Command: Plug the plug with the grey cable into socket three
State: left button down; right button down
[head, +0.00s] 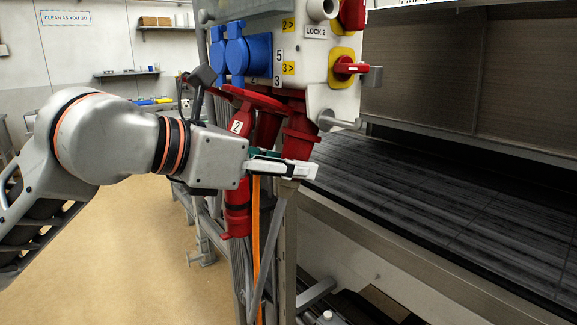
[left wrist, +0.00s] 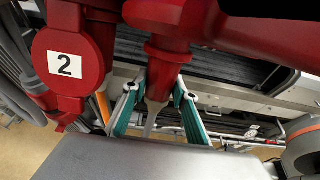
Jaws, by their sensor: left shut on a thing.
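My left gripper (head: 300,170) is shut on the red plug (head: 300,142) with the grey cable (head: 268,255), just below the socket box. The left wrist view shows this plug (left wrist: 165,65) between the green-lined fingers (left wrist: 158,95), its grey cable leaving the narrow end. The plug stands roughly upright, its wide end up against red parts under the box. I cannot tell whether it is seated in a socket. Labels with 3 (head: 288,69) are on the box above. A red lid marked 2 (left wrist: 68,65) is to the left in the wrist view. My right gripper is not in view.
Another red plug (head: 237,208) hangs below the lid marked 2, close to my left gripper. An orange cable (head: 256,230) runs down beside it. Blue sockets (head: 248,55) and a red rotary switch (head: 346,68) are on the box. A dark slatted bed (head: 450,190) lies to the right.

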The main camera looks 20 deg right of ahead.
pick_arm(q)
jog(key=shift+w+d+r+p, duration=0.1)
jog(key=shift+d+r+p, duration=0.15)
jog(key=shift+r, duration=0.45)
jog(key=shift+w+d+r+p, duration=0.15)
jog(key=shift+r+p, duration=0.2)
jog(key=shift+r, duration=0.3)
jog(key=c, duration=1.5)
grip_release()
jog(key=shift+s, duration=0.1)
jog(key=shift+f, duration=0.1)
jog(key=shift+f, duration=0.1)
jog(key=shift+a, duration=0.15)
jog(key=v, duration=1.1)
jog(key=shift+s+a+r, duration=0.2)
jog(key=shift+a+r, duration=0.1)
